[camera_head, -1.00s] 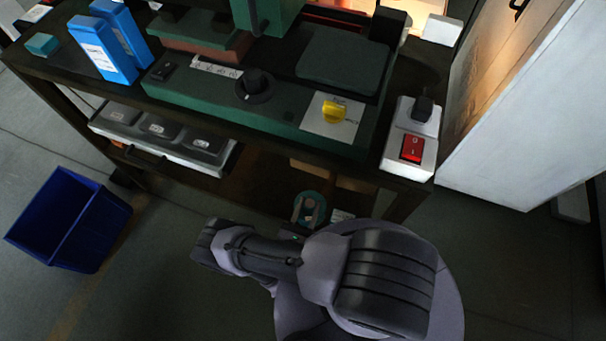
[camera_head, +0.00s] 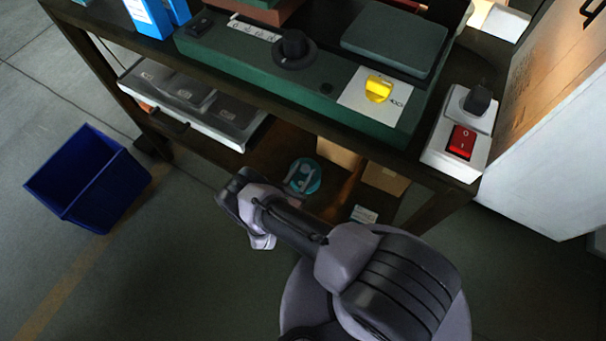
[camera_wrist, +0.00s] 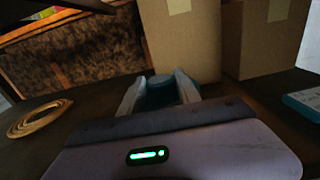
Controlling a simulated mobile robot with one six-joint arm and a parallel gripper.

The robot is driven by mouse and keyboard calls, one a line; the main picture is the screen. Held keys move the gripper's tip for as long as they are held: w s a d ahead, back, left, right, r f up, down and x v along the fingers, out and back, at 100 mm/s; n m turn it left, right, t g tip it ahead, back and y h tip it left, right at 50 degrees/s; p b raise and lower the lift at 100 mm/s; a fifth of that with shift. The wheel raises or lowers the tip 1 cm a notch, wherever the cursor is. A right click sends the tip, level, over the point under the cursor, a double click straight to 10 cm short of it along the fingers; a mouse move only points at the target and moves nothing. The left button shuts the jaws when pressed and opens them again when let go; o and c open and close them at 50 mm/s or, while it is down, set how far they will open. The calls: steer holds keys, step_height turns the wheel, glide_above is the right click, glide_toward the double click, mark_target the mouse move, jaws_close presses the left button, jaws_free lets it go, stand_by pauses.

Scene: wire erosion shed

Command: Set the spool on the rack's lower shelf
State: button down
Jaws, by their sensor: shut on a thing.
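The spool (camera_head: 305,176) is a teal round thing with a pale gripper finger across it in the head view. It sits low, over the lower shelf (camera_head: 274,155) of the dark rack. My gripper (camera_wrist: 160,92) is shut on the spool, which shows teal between the two pale fingers (camera_wrist: 161,97) in the wrist view. The spool is in front of a cardboard box (camera_wrist: 182,40). I cannot tell whether its underside touches the shelf. Most of the spool is hidden by the gripper body.
A second cardboard box (camera_wrist: 262,40) stands right of the first. A coil of tan wire (camera_wrist: 38,118) lies on the shelf at left, and a teal-and-white item (camera_wrist: 302,103) at right. A blue bin (camera_head: 88,180) stands on the floor.

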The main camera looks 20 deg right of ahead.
steer(key=shift+r, duration=0.15)
steer(key=c, duration=0.9)
jaws_free()
steer(key=shift+o, duration=0.2)
steer(key=shift+s+a, duration=0.15)
steer(key=shift+a, duration=0.05)
steer(key=p+v, duration=0.1)
steer(key=v, duration=1)
steer(key=shift+s+a+p, duration=0.15)
steer(key=shift+s+p, duration=0.1)
steer(key=shift+p, duration=0.15)
steer(key=shift+a, duration=0.1)
